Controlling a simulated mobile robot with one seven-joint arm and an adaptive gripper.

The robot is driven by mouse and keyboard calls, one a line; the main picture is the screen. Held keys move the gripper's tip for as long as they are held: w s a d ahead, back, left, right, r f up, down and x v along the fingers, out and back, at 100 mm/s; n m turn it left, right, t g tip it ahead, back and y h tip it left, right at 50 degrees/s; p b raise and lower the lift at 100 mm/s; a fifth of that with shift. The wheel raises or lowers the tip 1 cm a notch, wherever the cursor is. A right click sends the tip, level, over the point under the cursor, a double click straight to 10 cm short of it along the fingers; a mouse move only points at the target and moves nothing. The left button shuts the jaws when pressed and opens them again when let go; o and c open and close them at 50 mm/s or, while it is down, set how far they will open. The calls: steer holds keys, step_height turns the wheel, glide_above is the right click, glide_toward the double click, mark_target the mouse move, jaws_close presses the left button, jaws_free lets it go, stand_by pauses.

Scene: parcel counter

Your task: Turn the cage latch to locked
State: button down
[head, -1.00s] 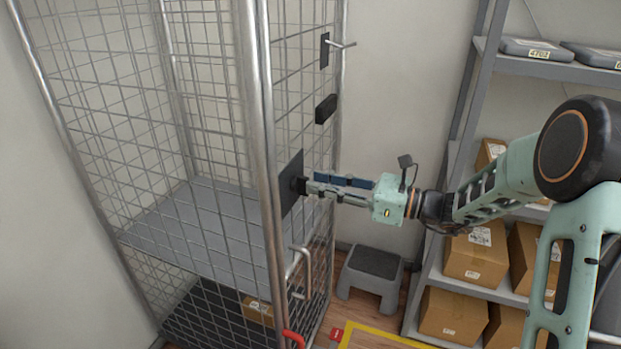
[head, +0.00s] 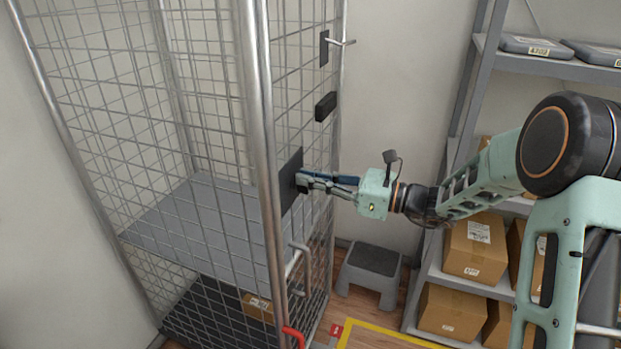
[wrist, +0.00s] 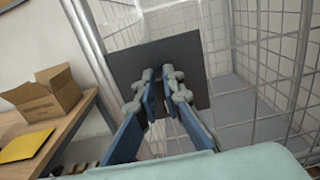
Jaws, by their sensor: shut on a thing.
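The wire cage (head: 200,110) stands at the left and middle of the head view. A dark square latch plate (head: 290,182) is fixed on its side; the plate also shows in the wrist view (wrist: 190,65). My gripper (head: 301,182) is at the plate with its fingertips close together. In the wrist view my gripper (wrist: 160,78) points straight at the plate's middle. It is shut on the latch handle, which the fingers almost wholly hide. I cannot tell the handle's angle.
A shelf rack (head: 555,68) with cartons stands at the right. A grey step stool (head: 371,268) sits on the floor beside the cage. In the wrist view, an open carton (wrist: 45,95) and a yellow item (wrist: 25,145) lie on a wooden table at the left.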

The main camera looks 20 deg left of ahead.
steer(key=shift+f+b, duration=0.15)
steer(key=shift+b, duration=0.3)
steer(key=n+b, duration=0.3)
steer(key=b, duration=0.1)
steer(key=s+n+b, duration=0.1)
steer(key=n+b, duration=0.2)
steer(key=b, duration=0.1)
steer(key=f+n+b, duration=0.1)
steer(key=n+b, duration=0.2)
steer(key=b, duration=0.1)
steer(key=shift+s+f+b, duration=0.1)
steer(key=shift+s+b, duration=0.1)
steer(key=shift+b, duration=0.1)
steer(key=n+b, duration=0.3)
steer(key=b, duration=0.2)
steer(key=n+b, duration=0.2)
steer(key=b, duration=0.1)
steer(key=shift+s+f+n, duration=0.2)
steer(key=shift+f+n, duration=0.1)
steer(key=shift+f, duration=0.05)
steer(key=n+b, duration=0.2)
steer(key=b, duration=0.1)
steer(key=shift+n+b, duration=0.5)
steer(key=shift+b, duration=0.25)
steer(key=shift+r, duration=0.1)
steer(key=c, duration=2.1)
jaws_free()
